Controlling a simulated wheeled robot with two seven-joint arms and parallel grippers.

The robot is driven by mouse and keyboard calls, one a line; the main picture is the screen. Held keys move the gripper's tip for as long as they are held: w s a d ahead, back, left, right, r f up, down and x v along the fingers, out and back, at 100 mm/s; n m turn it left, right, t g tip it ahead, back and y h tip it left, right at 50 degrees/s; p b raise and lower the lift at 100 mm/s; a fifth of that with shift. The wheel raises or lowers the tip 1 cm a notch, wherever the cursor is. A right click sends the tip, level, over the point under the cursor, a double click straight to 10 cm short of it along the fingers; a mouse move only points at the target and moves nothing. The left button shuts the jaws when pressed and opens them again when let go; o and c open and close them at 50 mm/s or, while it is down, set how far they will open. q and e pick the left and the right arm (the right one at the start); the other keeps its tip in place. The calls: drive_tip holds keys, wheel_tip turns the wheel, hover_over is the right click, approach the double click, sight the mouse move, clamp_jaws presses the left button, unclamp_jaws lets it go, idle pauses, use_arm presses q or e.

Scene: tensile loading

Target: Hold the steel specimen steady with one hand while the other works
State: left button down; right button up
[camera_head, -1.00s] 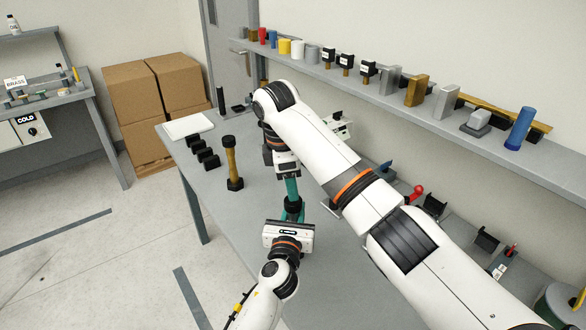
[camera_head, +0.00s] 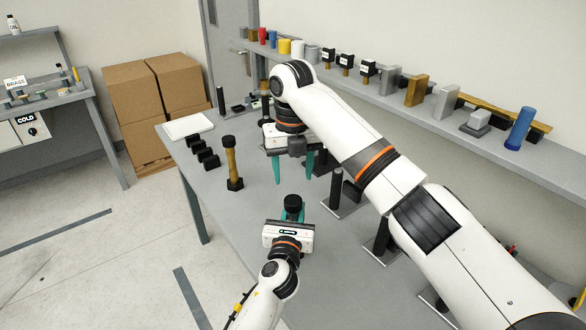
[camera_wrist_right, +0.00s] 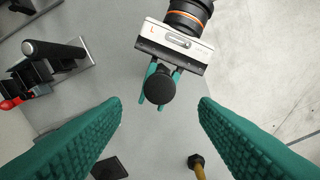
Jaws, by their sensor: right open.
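My left gripper (camera_head: 292,212) is low in the middle of the head view, its teal fingers around a black-capped specimen (camera_head: 292,202), which I take for the steel one. Its shaft is hidden under the round cap. In the right wrist view, the left gripper (camera_wrist_right: 158,90) shows at top centre with the cap (camera_wrist_right: 160,88) between its fingers. My right gripper (camera_head: 292,168) is open and empty, beyond and above the left one in the head view, fingers pointing down. A brass-coloured specimen (camera_head: 232,163) with black ends stands upright on the table to the left of both grippers.
Several black blocks (camera_head: 204,151) and a white pad (camera_head: 188,126) lie on the table's (camera_head: 230,215) left part. Dark posts on plates (camera_head: 335,190) stand right of the grippers, partly behind my right arm. A wall shelf (camera_head: 400,101) with samples runs behind.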

sight(293, 200)
idle(0.3)
drive_tip(key=shift+f, duration=4.05)
